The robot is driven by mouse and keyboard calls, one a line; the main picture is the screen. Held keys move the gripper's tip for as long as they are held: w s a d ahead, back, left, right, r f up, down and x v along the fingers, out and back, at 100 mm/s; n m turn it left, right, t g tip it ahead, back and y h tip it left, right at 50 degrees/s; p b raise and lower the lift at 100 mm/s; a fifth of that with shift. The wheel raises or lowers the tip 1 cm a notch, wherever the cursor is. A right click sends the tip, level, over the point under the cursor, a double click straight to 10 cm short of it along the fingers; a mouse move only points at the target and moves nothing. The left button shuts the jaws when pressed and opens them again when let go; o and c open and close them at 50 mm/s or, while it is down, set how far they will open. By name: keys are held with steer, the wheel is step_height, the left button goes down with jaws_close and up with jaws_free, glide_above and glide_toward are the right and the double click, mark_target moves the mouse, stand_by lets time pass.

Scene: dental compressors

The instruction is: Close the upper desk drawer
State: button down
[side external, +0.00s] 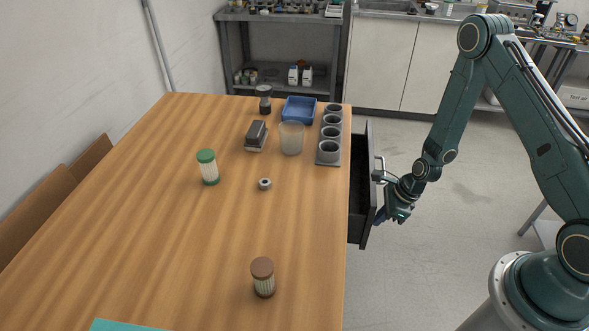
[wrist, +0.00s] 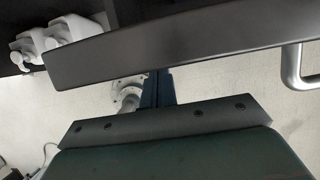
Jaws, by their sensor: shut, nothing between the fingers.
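The dark desk drawer (side external: 367,205) stands pulled out from the right side of the wooden desk (side external: 225,230). Its front panel also fills the top of the wrist view (wrist: 170,45). A metal bar handle (side external: 379,170) sits on that panel and shows at the right edge of the wrist view (wrist: 296,68). My gripper (side external: 380,217) is shut and empty, low on the outer side of the drawer front, towards the near end from the handle. In the wrist view the shut fingers (wrist: 157,88) point at the panel's lower edge; I cannot tell whether they touch it.
On the desktop stand a green-capped jar (side external: 208,168), a brown-capped jar (side external: 263,278), a clear cup (side external: 291,138), a blue tray (side external: 299,110) and a rack of grey cups (side external: 329,153). Pale grey fittings (wrist: 55,40) show beyond the panel.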

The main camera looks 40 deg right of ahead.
steer(key=shift+w+a, duration=1.7)
steer(key=shift+s+d, duration=0.1)
steer(key=shift+s+d, duration=0.6)
glide_toward(366, 213)
steer(key=shift+s+d+f, duration=0.4)
steer(key=shift+s+d, duration=0.1)
steer(key=shift+d, duration=0.15)
steer(key=shift+s+d+f, duration=0.35)
steer(key=shift+s+d, duration=0.15)
steer(key=shift+d, duration=0.15)
